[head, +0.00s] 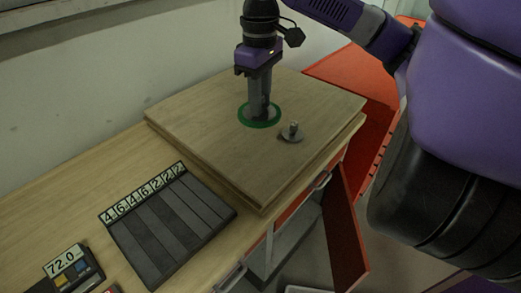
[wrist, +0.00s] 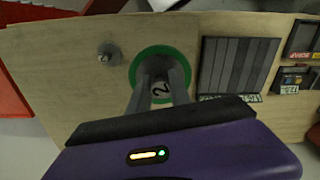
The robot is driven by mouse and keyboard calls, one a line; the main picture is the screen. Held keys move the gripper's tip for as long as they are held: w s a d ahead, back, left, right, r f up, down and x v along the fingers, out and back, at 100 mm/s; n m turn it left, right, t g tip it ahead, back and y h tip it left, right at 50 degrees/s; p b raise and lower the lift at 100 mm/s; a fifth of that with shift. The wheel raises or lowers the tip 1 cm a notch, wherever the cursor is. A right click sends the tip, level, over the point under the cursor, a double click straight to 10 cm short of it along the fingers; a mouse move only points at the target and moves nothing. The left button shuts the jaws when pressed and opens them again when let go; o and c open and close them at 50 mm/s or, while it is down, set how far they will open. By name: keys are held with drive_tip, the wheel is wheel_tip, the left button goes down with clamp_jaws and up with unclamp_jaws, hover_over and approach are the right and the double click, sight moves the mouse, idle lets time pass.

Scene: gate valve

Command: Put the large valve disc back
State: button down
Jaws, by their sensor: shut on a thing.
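My gripper (head: 259,114) points straight down over the wooden board, its fingers shut on a grey valve disc with a knob. In the wrist view the fingers close around its knob (wrist: 160,91), which bears a "2". A green ring (head: 243,119) on the board surrounds the fingertips and the held disc; it also shows in the wrist view (wrist: 137,66). The fingers hide most of the disc, and I cannot tell whether it touches the board. A second grey disc with an upright knob (head: 292,133) lies on the board to the right, apart from the ring.
The raised wooden board (head: 190,115) rests on the wooden bench. A dark slotted rack (head: 165,228) with number labels lies in front of it. A small device reading 72.0 (head: 68,268) is at lower left. Red cabinet parts (head: 345,235) stand at the right.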

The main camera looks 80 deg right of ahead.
wheel_tip(320, 180, down, 15)
drive_tip(key=shift+r+p, duration=0.15)
drive_tip(key=shift+p, duration=0.25)
drive_tip(key=shift+f, duration=0.2)
drive_tip(key=c, duration=1.2)
unclamp_jaws()
